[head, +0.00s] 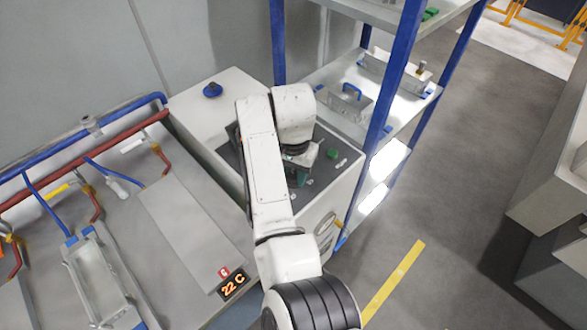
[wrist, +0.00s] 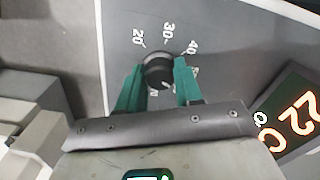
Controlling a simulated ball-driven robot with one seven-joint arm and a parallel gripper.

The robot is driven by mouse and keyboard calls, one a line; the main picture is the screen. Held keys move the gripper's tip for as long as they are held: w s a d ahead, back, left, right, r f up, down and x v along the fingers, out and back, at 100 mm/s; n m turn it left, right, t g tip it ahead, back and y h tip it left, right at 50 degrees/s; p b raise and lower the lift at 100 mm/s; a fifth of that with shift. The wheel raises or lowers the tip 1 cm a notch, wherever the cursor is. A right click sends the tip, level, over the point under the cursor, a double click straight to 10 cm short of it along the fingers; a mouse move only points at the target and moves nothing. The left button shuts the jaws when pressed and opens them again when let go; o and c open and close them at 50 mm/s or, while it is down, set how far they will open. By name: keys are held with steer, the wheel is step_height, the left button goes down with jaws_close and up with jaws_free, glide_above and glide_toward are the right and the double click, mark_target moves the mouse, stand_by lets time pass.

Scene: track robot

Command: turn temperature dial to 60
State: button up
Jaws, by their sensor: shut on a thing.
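The temperature dial (wrist: 159,70) is a round black knob on a dark grey panel in the wrist view. Printed numbers 20, 30 and 40 show around its far side; the rest of the scale is mostly covered by my fingers. My gripper (wrist: 160,75) has its two green fingers on either side of the dial, shut on it. Where the dial's pointer stands is too small to tell. In the head view my gripper (head: 302,158) is over the machine's grey panel, and my arm hides the dial. An orange display (head: 233,285) reads 22 C; it also shows in the wrist view (wrist: 295,112).
A green button (head: 332,154) is on the panel close to the right of my gripper. A shelf with blue posts (head: 396,75) holding metal boxes stands right behind the machine. Red and blue pipes (head: 80,145) run along the left.

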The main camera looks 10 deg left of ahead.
steer(key=shift+m+p, duration=0.45)
steer(key=shift+m, duration=1.55)
steer(key=o, duration=1)
steer(key=shift+o, duration=0.2)
step_height(320, 180, up, 11)
steer(key=b, duration=0.1)
steer(key=shift+f, duration=0.1)
